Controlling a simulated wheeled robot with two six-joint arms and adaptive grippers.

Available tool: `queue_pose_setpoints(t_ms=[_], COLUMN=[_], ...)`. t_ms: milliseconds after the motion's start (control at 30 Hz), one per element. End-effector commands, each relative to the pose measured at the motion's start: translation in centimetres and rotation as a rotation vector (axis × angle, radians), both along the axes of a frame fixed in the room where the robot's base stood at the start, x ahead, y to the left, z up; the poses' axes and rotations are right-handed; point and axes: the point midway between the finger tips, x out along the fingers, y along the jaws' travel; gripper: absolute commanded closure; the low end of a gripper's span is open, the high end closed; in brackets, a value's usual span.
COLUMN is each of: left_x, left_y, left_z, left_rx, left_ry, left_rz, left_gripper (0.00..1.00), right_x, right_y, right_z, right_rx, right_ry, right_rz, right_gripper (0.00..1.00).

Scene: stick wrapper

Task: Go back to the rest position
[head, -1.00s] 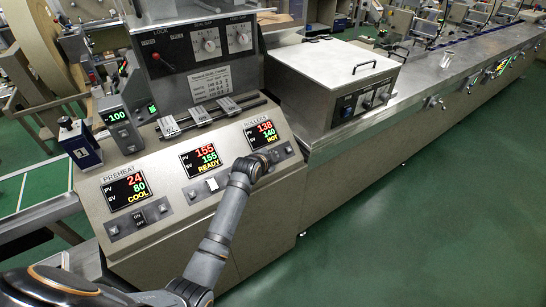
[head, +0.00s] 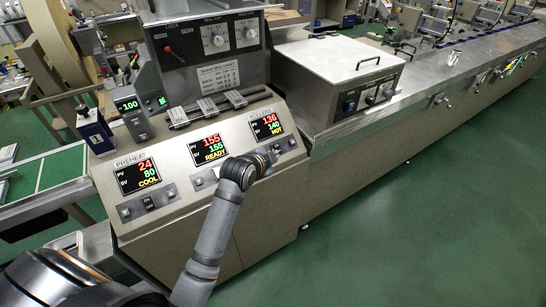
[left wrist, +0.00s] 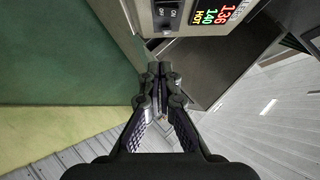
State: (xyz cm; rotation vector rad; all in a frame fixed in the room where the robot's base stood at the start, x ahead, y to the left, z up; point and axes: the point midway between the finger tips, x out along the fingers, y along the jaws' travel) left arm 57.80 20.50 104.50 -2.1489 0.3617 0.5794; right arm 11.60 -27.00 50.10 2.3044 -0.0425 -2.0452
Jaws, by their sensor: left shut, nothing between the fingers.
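My left arm reaches up from the bottom left of the head view, and its gripper (head: 274,155) is at the machine's sloped control panel, below the rollers display (head: 266,126), largely hidden behind the wrist. In the left wrist view the gripper (left wrist: 160,70) is shut, with its fingertips together and nothing between them. A rocker switch (left wrist: 168,15) and the rollers display (left wrist: 212,14) are just beyond the fingertips; I cannot tell the exact gap. My right gripper is not in view.
The preheat display (head: 137,172) reads 24 over 80, COOL; the middle display (head: 207,148) reads 155, READY; rollers reads 136 over 140, HOT. A white-lidded box (head: 340,58) stands on the machine to the right. The green floor (head: 430,200) at right is clear.

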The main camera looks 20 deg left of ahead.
Motion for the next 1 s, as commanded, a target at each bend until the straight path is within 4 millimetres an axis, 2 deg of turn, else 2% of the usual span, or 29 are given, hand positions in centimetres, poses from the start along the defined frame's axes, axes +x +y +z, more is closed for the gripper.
queue_pose_setpoints(t_ms=[200,400,467,567,667,700,767,800,867,900,967,1000], left_x=[0.0,0.0,0.1,-0.1,-1.4,-2.4,-4.3,-5.8,-8.6,-10.7,-14.2,-16.8], left_y=[0.0,0.0,0.1,0.4,0.9,1.2,1.7,2.1,2.6,2.9,3.4,3.8], left_z=[0.0,-0.1,-1.0,-5.7,-13.7,-17.3,-22.3,-25.5,-30.1,-33.1,-37.1,-39.7], left_rx=[0.0,-0.001,-0.008,-0.049,-0.117,-0.144,-0.184,-0.208,-0.24,-0.26,-0.287,-0.304], left_ry=[0.0,0.001,0.014,0.08,0.188,0.233,0.298,0.34,0.4,0.44,0.497,0.534], left_rz=[0.0,0.001,0.007,0.044,0.117,0.152,0.207,0.244,0.302,0.34,0.4,0.44], left_gripper=[1.0,1.0,1.0,1.0,1.0,1.0,1.0,1.0,1.0,1.0,1.0,1.0], right_x=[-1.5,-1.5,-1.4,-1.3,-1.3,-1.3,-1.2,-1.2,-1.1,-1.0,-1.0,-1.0], right_y=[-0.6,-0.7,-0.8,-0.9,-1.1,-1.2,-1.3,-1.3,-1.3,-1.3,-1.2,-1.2], right_z=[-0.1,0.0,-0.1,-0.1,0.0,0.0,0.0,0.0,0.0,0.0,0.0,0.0], right_rx=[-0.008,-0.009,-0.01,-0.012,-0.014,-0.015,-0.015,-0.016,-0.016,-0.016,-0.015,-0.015], right_ry=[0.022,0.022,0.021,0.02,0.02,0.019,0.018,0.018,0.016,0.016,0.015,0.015], right_rz=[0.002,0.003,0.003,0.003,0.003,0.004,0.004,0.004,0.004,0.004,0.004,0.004], right_gripper=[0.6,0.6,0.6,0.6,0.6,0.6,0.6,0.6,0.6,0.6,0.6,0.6])
